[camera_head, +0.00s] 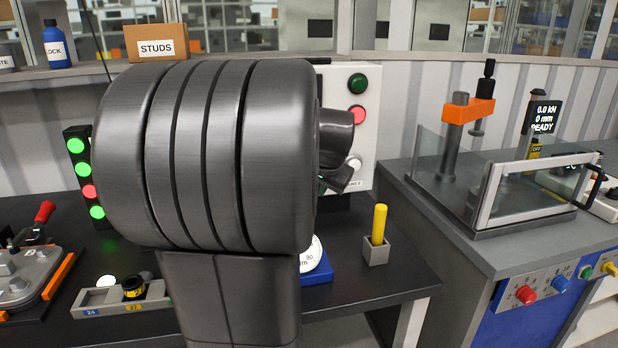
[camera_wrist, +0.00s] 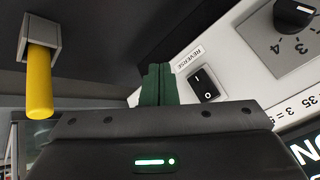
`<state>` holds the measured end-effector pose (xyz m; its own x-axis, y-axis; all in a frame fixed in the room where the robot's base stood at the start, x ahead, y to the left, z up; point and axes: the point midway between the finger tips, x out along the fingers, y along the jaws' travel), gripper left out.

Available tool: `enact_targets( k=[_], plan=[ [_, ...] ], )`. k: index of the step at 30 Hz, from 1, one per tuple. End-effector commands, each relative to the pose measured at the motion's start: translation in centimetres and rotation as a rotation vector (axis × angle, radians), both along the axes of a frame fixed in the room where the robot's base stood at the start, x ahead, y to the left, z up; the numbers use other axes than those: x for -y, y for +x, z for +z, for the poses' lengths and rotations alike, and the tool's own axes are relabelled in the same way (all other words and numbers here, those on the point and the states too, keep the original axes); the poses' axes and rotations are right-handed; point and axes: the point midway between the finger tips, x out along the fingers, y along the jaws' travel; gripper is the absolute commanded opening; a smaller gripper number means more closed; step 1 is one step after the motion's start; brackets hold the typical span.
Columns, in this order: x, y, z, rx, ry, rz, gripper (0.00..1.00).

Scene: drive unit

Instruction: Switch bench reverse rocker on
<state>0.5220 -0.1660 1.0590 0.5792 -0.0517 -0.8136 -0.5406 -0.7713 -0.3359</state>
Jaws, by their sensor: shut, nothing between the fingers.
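The reverse rocker (camera_wrist: 204,85) is a small black switch marked I and O on a pale panel, beside a label reading REVERSE. I cannot tell which side is pressed in. My gripper (camera_wrist: 160,72) shows as dark green fingers, shut and empty, just left of the rocker in the wrist view. Whether the fingertips touch the panel is unclear. In the head view my arm hides most of the bench unit; its upright panel (camera_head: 368,130) shows with green and red buttons, and the rocker is not visible there.
A black numbered dial (camera_wrist: 295,15) sits on the panel right of the rocker. A yellow peg (camera_head: 379,222) stands in a grey holder (camera_head: 376,250), also left in the wrist view. A press (camera_head: 465,130) with clear guards stands right. Dark bench top around the holder is clear.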

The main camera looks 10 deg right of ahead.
Motion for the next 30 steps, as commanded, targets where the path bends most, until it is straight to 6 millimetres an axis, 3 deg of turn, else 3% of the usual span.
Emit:
enact_targets(
  k=[16, 30],
  plan=[
    [-0.3, 6.9, -1.0, -0.002, 0.000, 0.001, 0.00],
    [-0.3, 8.1, -1.3, -0.001, 0.001, 0.000, 0.00]
  ],
)
